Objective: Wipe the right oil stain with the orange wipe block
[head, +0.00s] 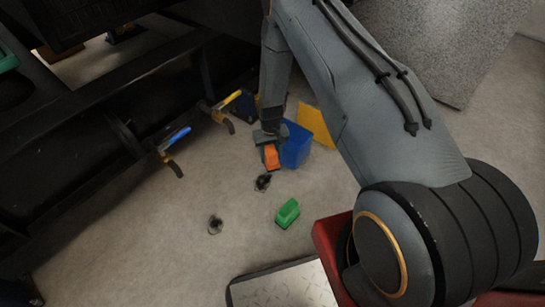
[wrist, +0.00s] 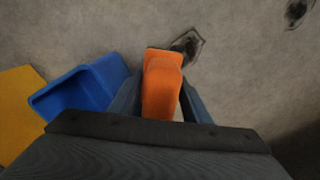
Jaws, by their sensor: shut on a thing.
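My gripper (head: 268,140) is shut on the orange wipe block (head: 271,158). In the wrist view my gripper's fingers (wrist: 160,103) lie on either side of the orange block (wrist: 162,75), which points away from the gripper. The right oil stain (head: 262,182) is a dark patch on the floor just below the block in the head view. In the wrist view this stain (wrist: 187,45) shows beside the block's far end, partly hidden by it. I cannot tell whether the block touches the floor. The other stain (head: 215,224) lies further left, also seen in the wrist view (wrist: 297,12).
A blue bin (head: 297,145) stands close beside my gripper, with a yellow panel (head: 315,124) behind it. A green block (head: 287,213) lies on the floor. Valves with blue (head: 175,137) and yellow (head: 228,100) handles stick out from the dark frame at left.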

